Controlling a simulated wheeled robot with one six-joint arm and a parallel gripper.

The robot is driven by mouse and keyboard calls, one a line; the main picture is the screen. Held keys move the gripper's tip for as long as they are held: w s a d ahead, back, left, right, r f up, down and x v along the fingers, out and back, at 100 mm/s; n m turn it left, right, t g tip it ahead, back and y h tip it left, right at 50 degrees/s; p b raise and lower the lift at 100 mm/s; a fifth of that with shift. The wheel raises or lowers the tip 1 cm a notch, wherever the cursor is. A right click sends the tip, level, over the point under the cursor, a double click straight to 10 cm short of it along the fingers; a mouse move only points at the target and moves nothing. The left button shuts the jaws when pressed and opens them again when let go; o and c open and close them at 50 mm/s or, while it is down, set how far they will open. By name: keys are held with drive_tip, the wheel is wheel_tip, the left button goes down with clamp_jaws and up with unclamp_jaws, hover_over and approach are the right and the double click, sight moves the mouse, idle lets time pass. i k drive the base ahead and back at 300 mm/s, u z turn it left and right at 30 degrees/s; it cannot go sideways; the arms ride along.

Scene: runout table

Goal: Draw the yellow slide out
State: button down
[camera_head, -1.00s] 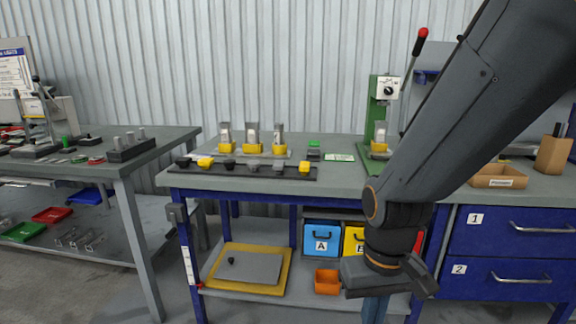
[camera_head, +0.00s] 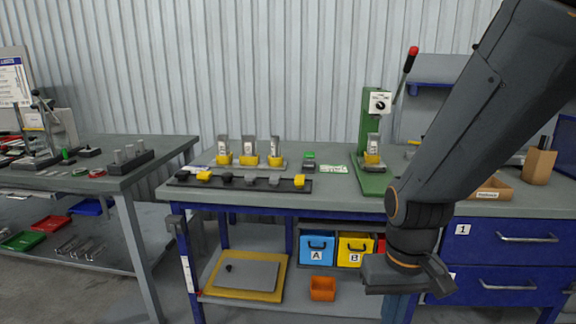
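A flat yellow slide (camera_head: 212,285) with a grey plate on top lies on the lower shelf of the middle table, left of centre. A small black knob (camera_head: 228,268) stands near the plate's left end. My gripper (camera_head: 408,280) hangs at the front of the table, right of the slide and well apart from it. It is seen partly from the side; its fingertips are not clear, and I see nothing held in it.
An orange bin (camera_head: 322,289) stands on the shelf between the slide and my gripper. Blue bin A (camera_head: 316,246) and yellow bin B (camera_head: 354,249) stand behind it. Table legs flank the shelf. Floor between the left table and this one looks clear.

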sight(370, 163)
drive_tip(key=z, duration=0.5)
drive_tip(key=i, duration=1.05)
drive_tip(key=u, duration=0.8)
